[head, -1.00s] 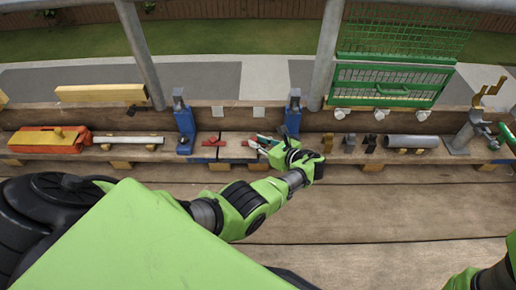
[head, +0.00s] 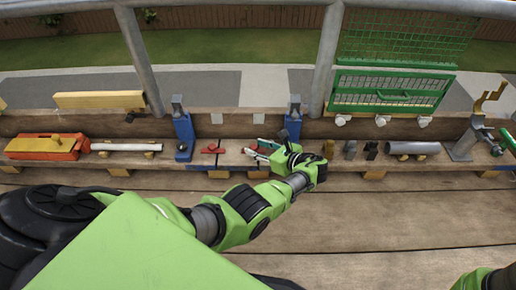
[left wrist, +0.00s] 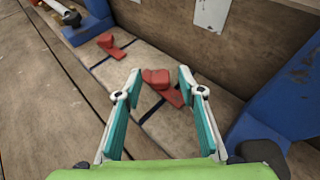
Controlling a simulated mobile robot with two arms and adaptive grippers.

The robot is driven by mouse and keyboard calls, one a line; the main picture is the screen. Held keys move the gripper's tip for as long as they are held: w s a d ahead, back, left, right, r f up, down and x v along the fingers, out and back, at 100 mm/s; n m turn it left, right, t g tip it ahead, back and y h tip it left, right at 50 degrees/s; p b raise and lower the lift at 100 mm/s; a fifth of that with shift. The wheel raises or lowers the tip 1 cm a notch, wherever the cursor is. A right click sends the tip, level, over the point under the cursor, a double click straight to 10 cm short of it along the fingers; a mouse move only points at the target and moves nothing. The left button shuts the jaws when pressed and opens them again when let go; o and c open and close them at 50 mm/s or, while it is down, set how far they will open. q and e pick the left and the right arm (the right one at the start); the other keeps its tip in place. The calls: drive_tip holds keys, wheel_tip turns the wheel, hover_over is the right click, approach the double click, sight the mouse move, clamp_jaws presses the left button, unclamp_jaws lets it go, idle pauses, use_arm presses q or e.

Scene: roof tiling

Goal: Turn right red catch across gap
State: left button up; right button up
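The right red catch (left wrist: 157,78) lies on the wooden ledge in the left wrist view, its narrow tail angled to the lower right. A dark seam runs in the ledge just beside it. My left gripper (left wrist: 157,72) is open, with one teal-padded finger on each side of the catch in that view; I cannot tell whether they touch it. In the head view my left gripper (head: 262,148) partly hides this catch. The other red catch (head: 212,149) lies to its left and also shows in the left wrist view (left wrist: 112,45). My right gripper is out of frame.
Blue clamp posts stand on either side of the catches, left (head: 182,132) and right (head: 292,120). An orange and yellow tool (head: 45,147) lies far left. A grey tube (head: 412,148) lies to the right. The plank floor in front is clear.

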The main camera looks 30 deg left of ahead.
use_arm(q)
drive_tip(key=shift+d, duration=0.25)
drive_tip(key=v, duration=0.7)
idle(0.3)
